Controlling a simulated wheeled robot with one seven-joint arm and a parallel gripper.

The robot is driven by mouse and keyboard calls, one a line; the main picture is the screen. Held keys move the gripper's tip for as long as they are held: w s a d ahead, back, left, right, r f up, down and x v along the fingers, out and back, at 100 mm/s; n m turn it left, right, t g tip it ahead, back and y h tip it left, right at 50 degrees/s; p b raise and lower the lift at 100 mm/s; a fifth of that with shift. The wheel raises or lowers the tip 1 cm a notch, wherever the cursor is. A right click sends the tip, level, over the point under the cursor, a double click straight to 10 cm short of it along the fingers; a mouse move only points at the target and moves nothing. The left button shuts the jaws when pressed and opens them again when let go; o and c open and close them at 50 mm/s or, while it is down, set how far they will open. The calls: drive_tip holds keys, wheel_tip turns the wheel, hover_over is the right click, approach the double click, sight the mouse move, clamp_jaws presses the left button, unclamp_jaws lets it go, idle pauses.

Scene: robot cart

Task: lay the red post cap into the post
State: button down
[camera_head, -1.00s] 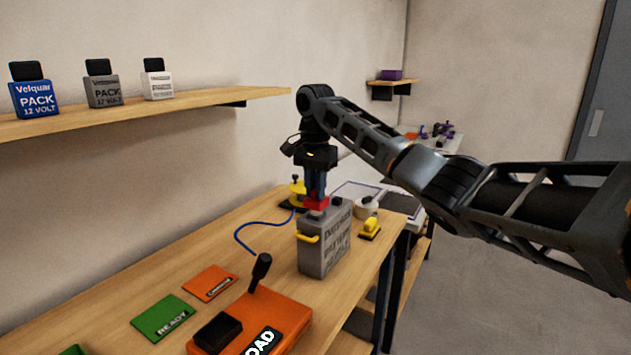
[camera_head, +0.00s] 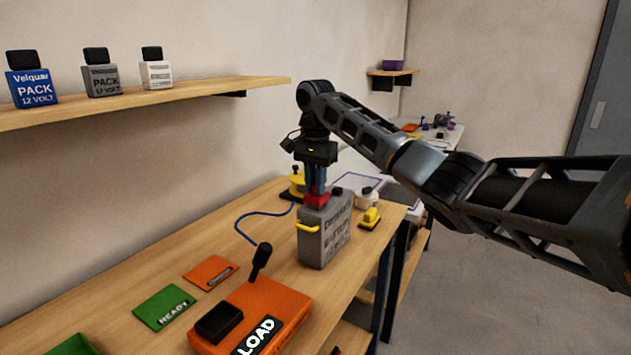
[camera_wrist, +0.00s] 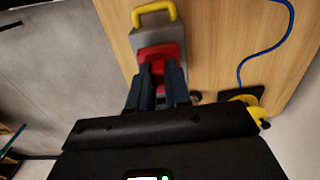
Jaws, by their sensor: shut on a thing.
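The red post cap (camera_head: 315,201) is between my gripper's fingers, at the top of the grey battery (camera_head: 318,240), on its left side in the head view. My gripper (camera_head: 316,190) points down and is shut on the cap. In the wrist view the cap (camera_wrist: 160,55) shows between the two dark fingertips (camera_wrist: 157,78), over the battery's top (camera_wrist: 152,36). The post itself is hidden under the cap and fingers. I cannot tell whether the cap is seated or just above the post. The battery stands upright, with a yellow handle (camera_head: 307,227) on its near side.
An orange LOAD box (camera_head: 285,303) with a black lever stands nearer on the bench. A yellow clamp (camera_head: 297,185) with a blue cable (camera_head: 246,228) is behind the battery. A small yellow object (camera_head: 370,217) and a white round pot (camera_head: 367,198) are to its right.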

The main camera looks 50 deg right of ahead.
drive_tip(key=shift+f, duration=0.85)
drive_tip(key=c, duration=1)
unclamp_jaws()
wheel_tip(320, 180, up, 8)
drive_tip(key=shift+f, duration=0.1)
